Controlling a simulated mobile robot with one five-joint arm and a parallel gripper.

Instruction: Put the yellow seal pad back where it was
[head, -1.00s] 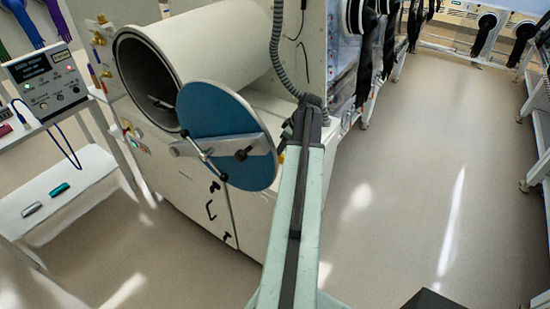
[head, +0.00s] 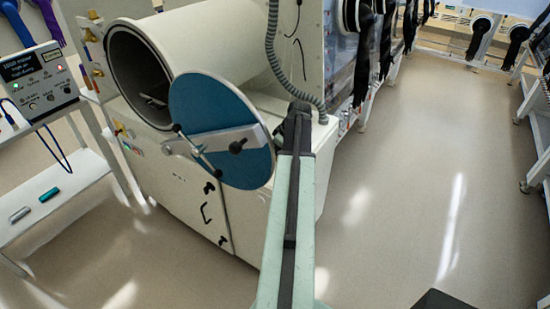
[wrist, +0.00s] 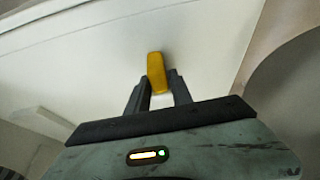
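The yellow seal pad (wrist: 157,72) is a small rounded block in the wrist view. It sits between the two dark fingers of my gripper (wrist: 160,92), which are closed on its sides. Its far end sticks out past the fingertips, in front of a pale panel. In the head view my gripper (head: 298,112) is at the far end of my arm, to the right of the round blue door. The pad cannot be made out there, and I cannot tell if it touches the panel.
The blue door (head: 222,130) stands open before the white cylindrical chamber (head: 215,45). A grey hose (head: 272,60) hangs above my gripper. A cart (head: 75,195) with a control box (head: 38,78) stands at left. The floor (head: 410,180) at right is clear.

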